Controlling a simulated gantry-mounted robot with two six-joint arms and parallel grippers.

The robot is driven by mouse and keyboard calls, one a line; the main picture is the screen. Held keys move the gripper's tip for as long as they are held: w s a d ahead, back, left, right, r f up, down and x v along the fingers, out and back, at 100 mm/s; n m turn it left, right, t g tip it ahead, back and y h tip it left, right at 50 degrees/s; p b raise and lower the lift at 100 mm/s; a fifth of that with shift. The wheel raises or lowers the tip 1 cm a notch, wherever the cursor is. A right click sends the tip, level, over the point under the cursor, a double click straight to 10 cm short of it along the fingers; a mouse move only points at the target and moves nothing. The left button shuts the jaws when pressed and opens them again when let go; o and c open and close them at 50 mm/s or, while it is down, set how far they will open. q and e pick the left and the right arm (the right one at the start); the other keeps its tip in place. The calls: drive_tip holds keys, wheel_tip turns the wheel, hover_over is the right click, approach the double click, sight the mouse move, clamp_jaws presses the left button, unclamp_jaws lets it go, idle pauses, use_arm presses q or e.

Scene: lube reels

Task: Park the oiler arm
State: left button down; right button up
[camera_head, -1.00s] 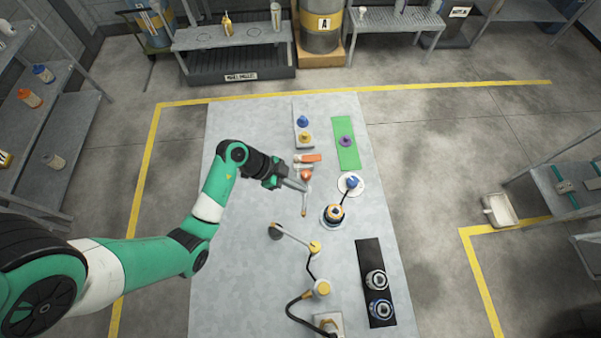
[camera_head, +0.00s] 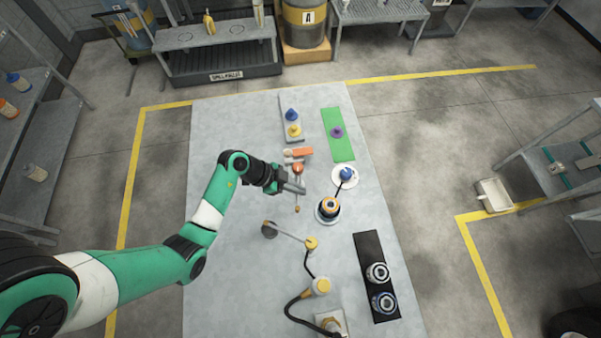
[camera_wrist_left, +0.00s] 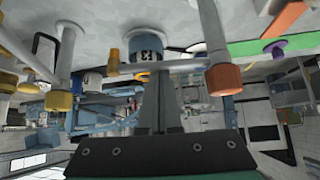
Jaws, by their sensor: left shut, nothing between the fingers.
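A slim swing arm with an orange-capped pivot (camera_head: 298,168) and a small orange tip (camera_head: 297,209) stands mid-table. In the left wrist view its bar (camera_wrist_left: 182,66) runs crosswise from the orange cap (camera_wrist_left: 222,78) to the tip (camera_wrist_left: 113,62). My left gripper (camera_head: 301,186) is shut and empty, its fingers over or against this bar; I cannot tell whether they touch. A second arm runs from a grey end (camera_head: 269,230) to a yellow cap (camera_head: 311,243). Which one the task means is not marked. The right gripper is out of view.
A reel with an orange ring (camera_head: 328,208) and a blue knob on a white disc (camera_head: 346,174) stand to the right of the gripper. A black mat (camera_head: 369,256) holds two reels. A green mat (camera_head: 339,148) lies at the back. The table's left side is mostly clear.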

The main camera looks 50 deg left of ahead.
use_arm(q)
drive_tip(key=shift+r, duration=0.1)
drive_tip(key=shift+s+a+r+p, duration=0.1)
drive_tip(key=shift+p, duration=0.4)
drive_tip(key=shift+m, duration=0.3)
drive_tip(key=shift+s+a+h+p, duration=0.1)
drive_tip(key=shift+s+h+p, duration=0.05)
drive_tip(key=shift+h+p, duration=0.2)
drive_tip(key=shift+s+a+m+g+h+p, duration=0.4)
drive_tip(key=shift+a+m+g+p, duration=0.25)
drive_tip(key=shift+m, duration=0.3)
drive_tip(key=shift+s+a+m+g+h+p, duration=0.35)
drive_tip(key=shift+a+m+g+p, duration=0.15)
drive_tip(key=shift+a+m, duration=0.3)
drive_tip(key=shift+s+a+m+g+h+p, duration=0.3)
drive_tip(key=shift+s+a+m+g+p, duration=0.25)
drive_tip(key=shift+m, duration=0.5)
drive_tip(key=shift+w+a, duration=0.1)
drive_tip(key=shift+a, duration=0.05)
